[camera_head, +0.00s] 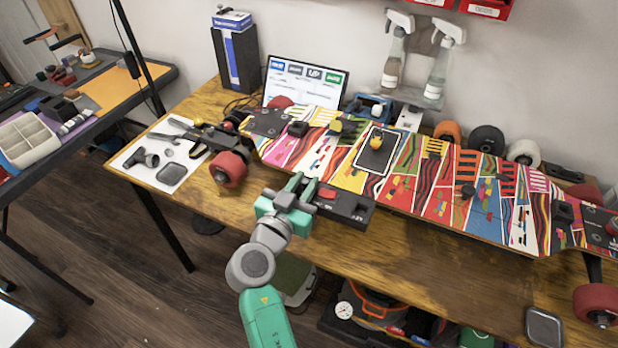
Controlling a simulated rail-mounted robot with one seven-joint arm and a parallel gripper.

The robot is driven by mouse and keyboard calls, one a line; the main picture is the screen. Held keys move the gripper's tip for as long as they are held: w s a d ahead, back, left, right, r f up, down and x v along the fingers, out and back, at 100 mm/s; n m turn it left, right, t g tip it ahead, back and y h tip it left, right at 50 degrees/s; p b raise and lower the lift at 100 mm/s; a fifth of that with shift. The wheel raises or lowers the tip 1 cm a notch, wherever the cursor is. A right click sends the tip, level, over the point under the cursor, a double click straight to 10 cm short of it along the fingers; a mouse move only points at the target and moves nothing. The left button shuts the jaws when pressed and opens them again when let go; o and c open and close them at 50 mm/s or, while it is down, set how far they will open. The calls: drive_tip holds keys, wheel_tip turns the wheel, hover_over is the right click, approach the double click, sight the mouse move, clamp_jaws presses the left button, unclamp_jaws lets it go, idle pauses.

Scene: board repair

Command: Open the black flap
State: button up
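A black rectangular flap (374,157) with a pale border lies flat in the top of the colorful longboard (430,180). A small yellow knob (376,142) stands on it near its far edge. The flap looks closed. My gripper (297,190) is at the near edge of the board, lower left of the flap and apart from it. A black block with a red part (350,208) is right beside my gripper; I cannot tell whether they touch. The fingertips are small and partly hidden, so their opening is unclear.
The board rests across the wooden table (400,240), with a red wheel (229,169) at its left. Spray bottles (440,65), loose wheels (487,139) and a tablet (305,84) stand behind it. A white sheet with parts (140,185) lies at the left.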

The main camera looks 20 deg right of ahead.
drive_tip(key=shift+x, duration=1.4)
drive_tip(key=shift+c, duration=0.4)
clamp_jaws()
